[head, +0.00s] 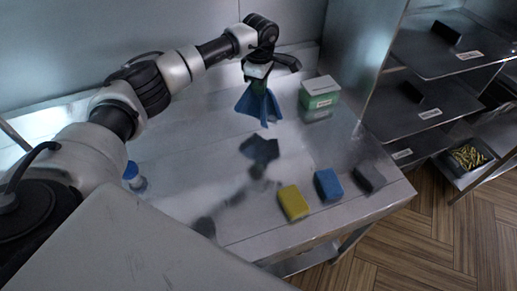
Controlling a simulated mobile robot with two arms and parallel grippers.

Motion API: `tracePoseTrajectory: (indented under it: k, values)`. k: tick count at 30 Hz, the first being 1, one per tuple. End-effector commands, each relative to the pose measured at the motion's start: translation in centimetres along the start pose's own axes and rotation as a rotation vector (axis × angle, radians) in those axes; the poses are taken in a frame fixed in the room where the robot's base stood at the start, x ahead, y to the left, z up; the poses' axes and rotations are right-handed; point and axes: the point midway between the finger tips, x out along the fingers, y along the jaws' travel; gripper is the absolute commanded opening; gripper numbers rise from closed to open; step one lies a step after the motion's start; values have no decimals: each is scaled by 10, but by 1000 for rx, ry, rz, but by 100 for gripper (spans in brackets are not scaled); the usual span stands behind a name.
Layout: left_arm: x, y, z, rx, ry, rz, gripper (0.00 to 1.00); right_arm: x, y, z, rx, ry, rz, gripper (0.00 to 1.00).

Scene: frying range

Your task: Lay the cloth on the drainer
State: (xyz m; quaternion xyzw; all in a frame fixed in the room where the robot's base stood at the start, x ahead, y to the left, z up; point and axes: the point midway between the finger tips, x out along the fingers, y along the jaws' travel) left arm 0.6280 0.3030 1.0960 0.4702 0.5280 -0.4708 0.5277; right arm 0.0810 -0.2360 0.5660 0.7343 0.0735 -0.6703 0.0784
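A blue cloth (258,106) hangs in folds below my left gripper (258,80), which is shut on its upper end. The cloth is held above the steel worktop (195,165), and its dark reflection shows on the shiny surface below, apart from it. I cannot tell for sure which part of the steel surface is the drainer. My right gripper is not in view.
A green and white box (320,93) stands right of the cloth. Yellow (293,203), blue (328,185) and dark grey (369,177) sponges lie along the front edge. A blue-capped bottle (133,176) stands left. Steel shelves (430,103) are at right.

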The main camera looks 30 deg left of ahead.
Motion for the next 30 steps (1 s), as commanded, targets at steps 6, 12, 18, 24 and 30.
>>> tracePoseTrajectory:
  k: [6,12,18,24,30]
  values:
    - [2,26,-8,-155,0,1,0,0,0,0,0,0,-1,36]
    - [4,40,-13,-239,0,0,0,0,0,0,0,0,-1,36]
    - [24,32,-13,-261,2,-3,0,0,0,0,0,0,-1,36]
    - [53,15,-6,-259,2,-2,0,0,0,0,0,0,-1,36]
    - [69,-10,2,-258,1,0,0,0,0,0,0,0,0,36]
